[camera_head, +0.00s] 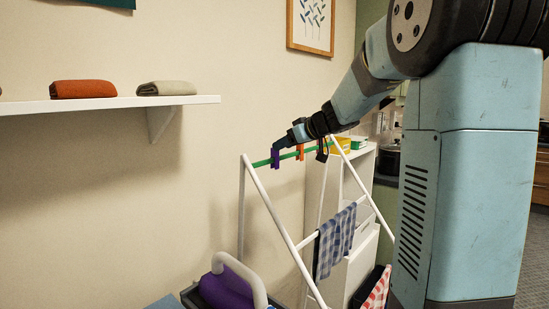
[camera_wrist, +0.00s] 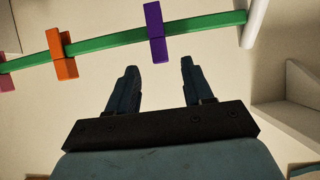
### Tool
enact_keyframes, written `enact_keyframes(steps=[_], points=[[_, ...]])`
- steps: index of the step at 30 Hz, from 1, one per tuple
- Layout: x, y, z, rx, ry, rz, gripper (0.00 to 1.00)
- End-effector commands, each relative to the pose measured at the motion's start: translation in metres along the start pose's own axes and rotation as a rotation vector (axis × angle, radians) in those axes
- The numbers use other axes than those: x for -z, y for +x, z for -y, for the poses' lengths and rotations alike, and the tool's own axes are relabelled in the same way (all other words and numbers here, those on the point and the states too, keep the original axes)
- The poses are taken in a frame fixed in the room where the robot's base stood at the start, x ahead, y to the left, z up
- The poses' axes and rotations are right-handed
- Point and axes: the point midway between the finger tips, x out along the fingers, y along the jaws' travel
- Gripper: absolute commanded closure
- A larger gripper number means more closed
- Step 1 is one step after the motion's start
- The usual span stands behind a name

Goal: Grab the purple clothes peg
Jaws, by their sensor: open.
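The purple clothes peg (camera_wrist: 155,30) is clipped on a green rail (camera_wrist: 105,40), near the rail's right end in the wrist view. In the head view the purple peg (camera_head: 275,160) hangs at the left end of the rail. My gripper (camera_wrist: 158,75) is open and empty, its two fingers apart and pointing towards the rail. In the wrist view the peg lies just beyond the fingertips, in line with the gap between them. In the head view my gripper (camera_head: 279,146) shows close to the peg; whether it touches cannot be told.
An orange peg (camera_wrist: 62,54) and a pink peg (camera_wrist: 5,78) sit farther left on the rail. The white drying rack (camera_head: 283,222) carries a checked cloth (camera_head: 334,241). A wall shelf (camera_head: 110,104) holds folded cloths.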

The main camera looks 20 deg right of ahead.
Motion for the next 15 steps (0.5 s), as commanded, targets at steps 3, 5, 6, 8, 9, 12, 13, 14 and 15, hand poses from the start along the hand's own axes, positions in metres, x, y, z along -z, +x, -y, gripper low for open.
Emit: enact_keyframes(steps=[3, 5, 6, 8, 9, 12, 13, 14, 15], points=[[0.000, 0.009, 0.000, 0.001, 0.001, 0.001, 0.49], [0.000, 0.016, 0.001, 0.002, 0.001, 0.001, 0.49], [0.000, 0.022, 0.001, 0.002, 0.001, 0.001, 0.49], [0.001, 0.031, 0.001, 0.002, 0.001, 0.001, 0.49], [0.001, 0.036, 0.001, 0.002, 0.001, 0.001, 0.49], [0.001, 0.046, 0.001, -0.001, -0.001, 0.000, 0.49], [0.001, 0.048, 0.001, 0.000, -0.001, 0.000, 0.49], [0.001, 0.050, 0.001, 0.000, -0.001, 0.000, 0.49], [0.001, 0.052, 0.001, -0.001, -0.001, 0.000, 0.49]])
